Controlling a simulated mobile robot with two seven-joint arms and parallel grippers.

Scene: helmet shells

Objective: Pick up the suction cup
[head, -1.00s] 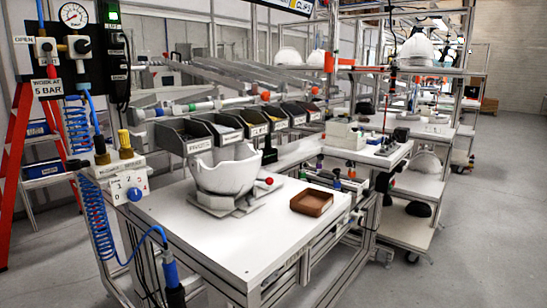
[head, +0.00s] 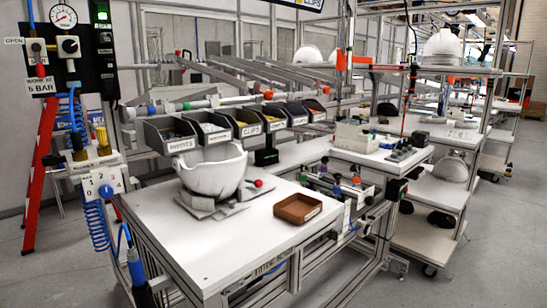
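No part is clearly recognisable as a suction cup. A blue and black tool (head: 138,272) hangs at the lower left, beside the workbench's left edge, at the end of a blue air hose (head: 95,222). I cannot tell whether it is the suction cup; its lower end is cut off by the frame. A white helmet shell (head: 212,174) sits open side up on a grey support (head: 205,207) on the white workbench (head: 215,250). Neither of my grippers is in view.
A brown tray (head: 298,208) lies on the bench's right part. Several grey bins (head: 168,136) line its back. A regulator panel with a gauge (head: 63,16) and a valve box (head: 102,183) stand at left. A shelf cart (head: 432,205) stands right. The floor in front is grey and clear.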

